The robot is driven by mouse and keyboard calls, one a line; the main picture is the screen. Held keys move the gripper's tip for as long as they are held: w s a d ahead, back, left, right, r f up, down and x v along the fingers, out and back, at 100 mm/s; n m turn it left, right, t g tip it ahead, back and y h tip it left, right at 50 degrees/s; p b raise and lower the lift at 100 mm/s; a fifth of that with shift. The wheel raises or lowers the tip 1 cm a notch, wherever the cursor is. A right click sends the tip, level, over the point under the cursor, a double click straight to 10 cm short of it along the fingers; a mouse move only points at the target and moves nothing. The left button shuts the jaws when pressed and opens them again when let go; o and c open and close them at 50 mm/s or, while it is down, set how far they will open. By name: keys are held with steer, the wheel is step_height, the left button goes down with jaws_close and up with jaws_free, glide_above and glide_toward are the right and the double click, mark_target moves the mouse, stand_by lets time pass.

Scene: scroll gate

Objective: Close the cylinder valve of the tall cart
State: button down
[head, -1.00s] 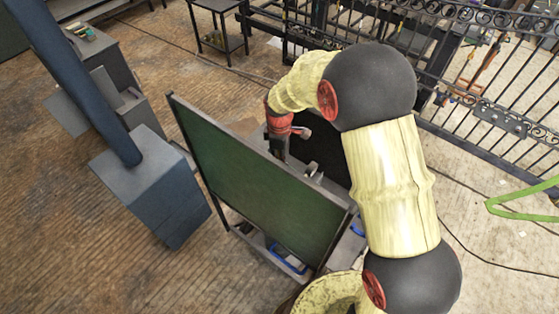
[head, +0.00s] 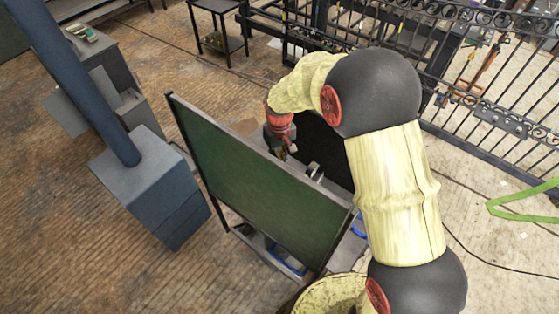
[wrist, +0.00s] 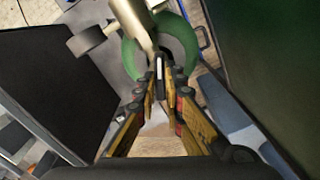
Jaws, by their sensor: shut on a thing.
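The tall cart shows in the head view as a large dark green panel (head: 255,185) with a dark panel behind it. In the wrist view, a green rounded cylinder top (wrist: 178,40) lies beyond my fingers, with a pale metal valve body (wrist: 132,22) and a dark round knob (wrist: 86,41) to its left. My gripper (wrist: 160,82) has its yellow-sided fingers close together on a narrow pale and dark piece (wrist: 159,68), apparently the valve handle. The fingers hide much of it. In the head view, my gripper (head: 283,150) is just behind the green panel's top edge.
The cart's green panel (wrist: 265,55) is close on the right in the wrist view, and a black panel (wrist: 50,90) on the left. A blue-grey box with a column (head: 150,185) stands left. An iron fence (head: 480,100) is at right.

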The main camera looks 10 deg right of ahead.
steer(key=m, duration=1.2)
steer(key=shift+w+m, duration=0.1)
steer(key=shift+m, duration=0.3)
steer(key=shift+r, duration=0.1)
steer(key=c, duration=1.9)
jaws_free()
step_height(320, 180, up, 12)
